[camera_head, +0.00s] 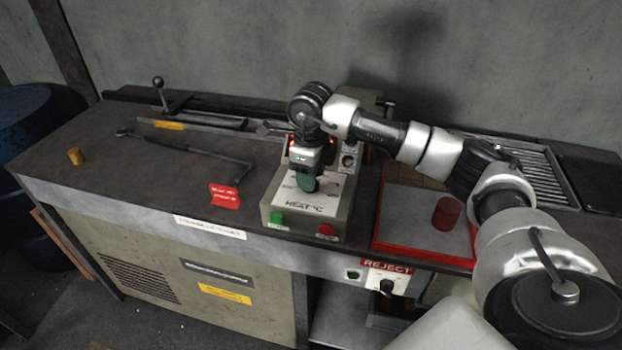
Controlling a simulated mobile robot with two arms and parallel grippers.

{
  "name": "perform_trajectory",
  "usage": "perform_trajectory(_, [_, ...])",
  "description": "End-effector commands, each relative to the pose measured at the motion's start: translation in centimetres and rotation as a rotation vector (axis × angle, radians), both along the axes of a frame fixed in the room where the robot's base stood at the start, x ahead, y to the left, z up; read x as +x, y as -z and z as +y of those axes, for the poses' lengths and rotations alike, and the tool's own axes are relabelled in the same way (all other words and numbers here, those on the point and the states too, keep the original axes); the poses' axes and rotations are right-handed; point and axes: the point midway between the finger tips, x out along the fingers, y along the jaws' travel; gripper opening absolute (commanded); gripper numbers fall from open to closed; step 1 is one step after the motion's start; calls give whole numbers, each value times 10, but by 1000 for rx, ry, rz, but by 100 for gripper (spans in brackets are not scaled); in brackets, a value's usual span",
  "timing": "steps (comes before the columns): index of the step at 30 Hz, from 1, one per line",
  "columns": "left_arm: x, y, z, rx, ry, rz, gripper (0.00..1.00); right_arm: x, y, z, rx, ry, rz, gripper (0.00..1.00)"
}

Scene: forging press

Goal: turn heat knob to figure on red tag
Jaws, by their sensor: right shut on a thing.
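The heat control box (340,205) stands on the bench, marked "HEAT °C" on its sloped face. My left gripper is not in view.
A green button (276,218) and a red button (326,230) sit on the box's front. Right of it is a red-edged reject tray (400,246) with a red cylinder (446,213). Long tongs (190,147) and a brass cylinder (75,156) lie left.

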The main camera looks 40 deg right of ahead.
Motion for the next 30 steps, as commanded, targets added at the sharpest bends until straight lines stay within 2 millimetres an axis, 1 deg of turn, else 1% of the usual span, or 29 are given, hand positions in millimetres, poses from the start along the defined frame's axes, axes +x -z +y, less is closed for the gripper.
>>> perform_trajectory(1, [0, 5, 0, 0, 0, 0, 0, 1, 0, -1, 0, -43, -7, 19])
perform_trajectory(12, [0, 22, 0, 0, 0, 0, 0, 1, 0, -1, -1, -394, -8, 19])
perform_trajectory(30, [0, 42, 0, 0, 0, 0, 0, 1, -1, -1, -1, -938, -9, 19])
